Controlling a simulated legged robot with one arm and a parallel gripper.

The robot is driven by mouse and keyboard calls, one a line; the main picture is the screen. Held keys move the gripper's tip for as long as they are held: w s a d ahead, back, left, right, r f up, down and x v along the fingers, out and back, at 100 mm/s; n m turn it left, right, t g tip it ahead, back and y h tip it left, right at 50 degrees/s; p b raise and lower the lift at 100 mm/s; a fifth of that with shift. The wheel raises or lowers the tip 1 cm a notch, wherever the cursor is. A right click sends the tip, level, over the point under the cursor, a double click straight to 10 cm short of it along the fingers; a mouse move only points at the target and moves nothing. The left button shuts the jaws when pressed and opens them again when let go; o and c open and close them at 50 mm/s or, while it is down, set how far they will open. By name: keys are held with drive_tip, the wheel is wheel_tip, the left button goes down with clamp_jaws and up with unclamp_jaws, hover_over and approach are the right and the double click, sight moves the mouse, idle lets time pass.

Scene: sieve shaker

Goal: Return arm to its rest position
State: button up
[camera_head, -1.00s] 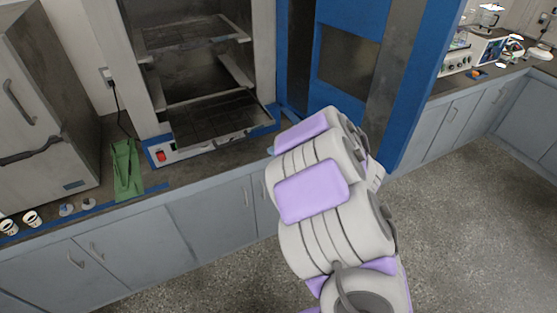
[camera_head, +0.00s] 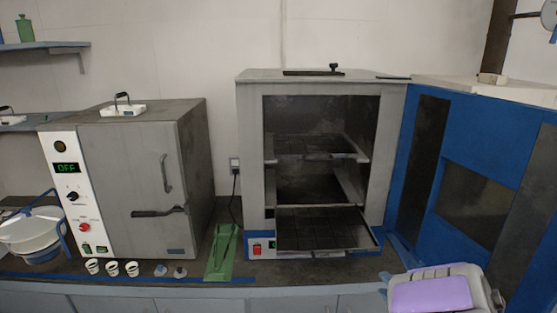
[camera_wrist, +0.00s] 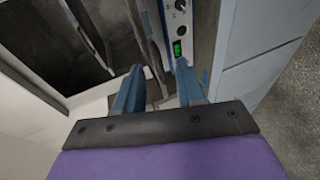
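My arm (camera_head: 435,290), white with purple pads, shows only in part at the lower right of the head view, low in front of the open cabinet's blue door. In the wrist view, my gripper (camera_wrist: 159,68) has two blue fingers standing apart with nothing held between them. The fingers point towards a grey cabinet front with a lit green display (camera_wrist: 178,49) and a dark opening on the left. I cannot tell whether the fingertips touch anything.
The open cabinet (camera_head: 253,170) has a rack (camera_head: 325,232) pulled partly out and its blue door (camera_head: 480,190) swung right. A closed grey oven (camera_head: 130,170) reading OFF stands left. Small cups (camera_head: 112,269) and a green stand (camera_head: 221,252) sit on the counter (camera_head: 300,270).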

drive_tip(key=s+d+r+m+g+h, duration=0.3)
drive_tip(key=s+r+m+g+h, duration=0.25)
drive_tip(key=s+m+h, duration=0.5)
drive_tip(key=s+a+m+g+y, duration=0.3)
drive_tip(key=s+a+m+g, duration=0.1)
drive_tip(key=s+a, duration=0.6)
drive_tip(key=s+a+f+m+g+y, duration=0.1)
drive_tip(key=s+a+m+g+y, duration=0.3)
drive_tip(key=s+a, duration=0.5)
drive_tip(key=s+m+g, duration=0.1)
drive_tip(key=s+g, duration=0.1)
drive_tip(key=s, duration=0.5)
drive_tip(key=shift+a+f, duration=0.2)
drive_tip(key=shift+a, duration=0.2)
drive_tip(key=shift+y, duration=0.25)
